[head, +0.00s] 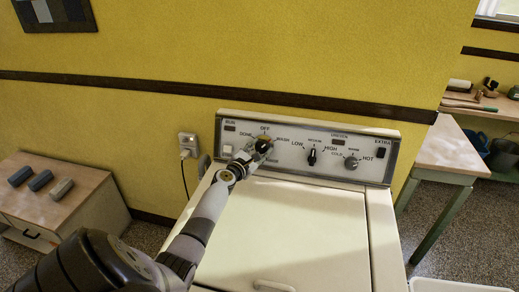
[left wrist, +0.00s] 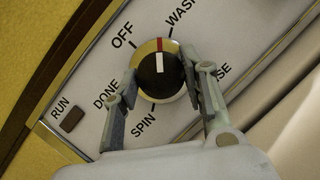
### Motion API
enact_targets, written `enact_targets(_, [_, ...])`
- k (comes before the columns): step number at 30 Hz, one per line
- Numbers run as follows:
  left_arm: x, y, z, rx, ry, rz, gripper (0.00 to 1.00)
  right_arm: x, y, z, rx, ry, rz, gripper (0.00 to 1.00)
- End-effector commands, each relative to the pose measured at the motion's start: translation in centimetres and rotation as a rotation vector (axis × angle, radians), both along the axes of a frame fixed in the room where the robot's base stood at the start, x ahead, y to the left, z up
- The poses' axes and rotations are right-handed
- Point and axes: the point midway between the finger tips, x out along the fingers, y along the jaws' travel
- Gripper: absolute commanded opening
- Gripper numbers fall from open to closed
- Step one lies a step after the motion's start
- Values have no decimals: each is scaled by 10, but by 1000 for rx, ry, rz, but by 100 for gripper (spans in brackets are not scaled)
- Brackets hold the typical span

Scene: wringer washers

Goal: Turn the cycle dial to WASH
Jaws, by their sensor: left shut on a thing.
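The cycle dial (head: 264,145) is at the left of the washer's control panel in the head view. In the left wrist view the dial (left wrist: 160,72) has a black knob, a brass-coloured ring and a red mark in line with its white pointer. The pointer stands between OFF and WASH, nearer WASH (left wrist: 181,12). My left gripper (head: 256,150) reaches over the lid to the dial. In the left wrist view its fingers (left wrist: 160,66) are on either side of the dial, shut on it. RINSE is partly hidden by a finger. My right gripper is in neither view.
Two more knobs (head: 312,157) (head: 351,162) and a dark EXTRA switch (head: 381,153) sit farther right on the panel. A low cabinet (head: 70,206) stands at the left, a side table (head: 445,150) at the right. A socket (head: 187,140) with a plug is on the yellow wall.

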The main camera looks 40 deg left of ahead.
Motion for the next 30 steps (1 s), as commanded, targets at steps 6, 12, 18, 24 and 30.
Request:
enact_targets(6, [0, 0, 0, 121, 69, -59, 12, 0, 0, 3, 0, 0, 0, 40])
enact_targets(12, [0, 0, 0, 191, 109, -93, 12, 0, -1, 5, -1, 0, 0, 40])
enact_targets(18, [0, 0, -1, 225, 128, -109, 12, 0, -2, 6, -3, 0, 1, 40])
enact_targets(24, [0, 0, -1, 233, 132, -113, 12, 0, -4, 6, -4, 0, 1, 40])
enact_targets(30, [0, 0, -1, 232, 131, -112, 12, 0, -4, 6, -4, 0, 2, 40])
